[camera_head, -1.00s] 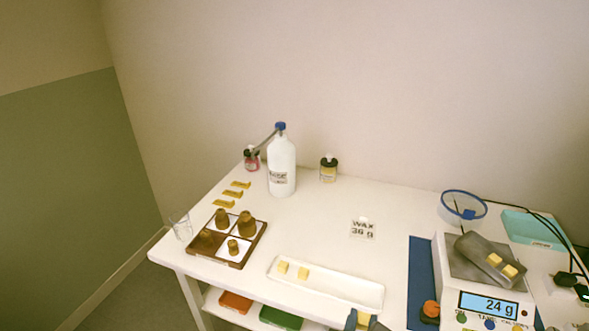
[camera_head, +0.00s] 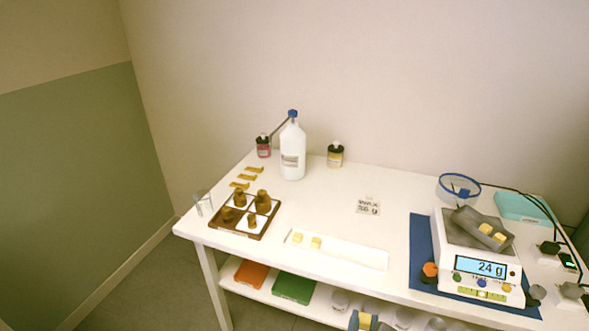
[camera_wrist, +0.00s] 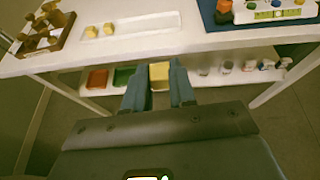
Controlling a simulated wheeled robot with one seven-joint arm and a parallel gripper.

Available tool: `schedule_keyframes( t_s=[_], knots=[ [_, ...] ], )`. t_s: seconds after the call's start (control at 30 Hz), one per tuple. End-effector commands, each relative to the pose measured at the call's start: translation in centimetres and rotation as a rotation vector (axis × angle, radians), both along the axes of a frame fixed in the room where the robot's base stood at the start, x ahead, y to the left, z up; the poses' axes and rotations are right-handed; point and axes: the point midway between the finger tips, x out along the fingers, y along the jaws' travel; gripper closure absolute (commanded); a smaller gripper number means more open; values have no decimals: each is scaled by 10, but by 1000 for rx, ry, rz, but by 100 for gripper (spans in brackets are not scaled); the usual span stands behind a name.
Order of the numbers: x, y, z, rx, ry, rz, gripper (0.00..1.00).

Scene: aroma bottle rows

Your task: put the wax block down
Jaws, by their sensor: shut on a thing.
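My gripper (camera_wrist: 159,88) is shut on a yellow wax block (camera_wrist: 159,75), held in front of the table's front edge. In the head view the held wax block (camera_head: 365,321) and my gripper show at the bottom edge, in front of the lower shelf. Two wax blocks (camera_head: 307,241) sit at the left end of the white tray (camera_head: 350,252). The scale (camera_head: 480,262) reads 24 g. Its grey pan (camera_head: 470,217) carries two more wax blocks (camera_head: 493,233). A card (camera_head: 368,206) behind the tray reads WAX and what looks like 36 g.
A brown divided tray (camera_head: 236,230) with several brown stoppers stands left. A white bottle (camera_head: 292,155) stands at the back. Blue-rimmed bowl (camera_head: 459,188) and teal tray (camera_head: 523,208) are at the right. The shelf below holds an orange box (camera_head: 251,273), a green box (camera_head: 293,287) and jars.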

Motion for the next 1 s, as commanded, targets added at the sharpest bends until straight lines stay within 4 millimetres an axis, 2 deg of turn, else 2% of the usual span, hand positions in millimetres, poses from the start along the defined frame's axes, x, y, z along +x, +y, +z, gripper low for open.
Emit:
schedule_keyframes(
  t_s=[0.33,0.6,0.77,1.0],
  knots=[
    [9,-30,-51,-11,20,132,100],
    [10,-75,-96,4,7,255,100],
    [8,-91,-105,13,-7,285,100],
    [8,-93,-107,15,-12,297,100]
  ],
)
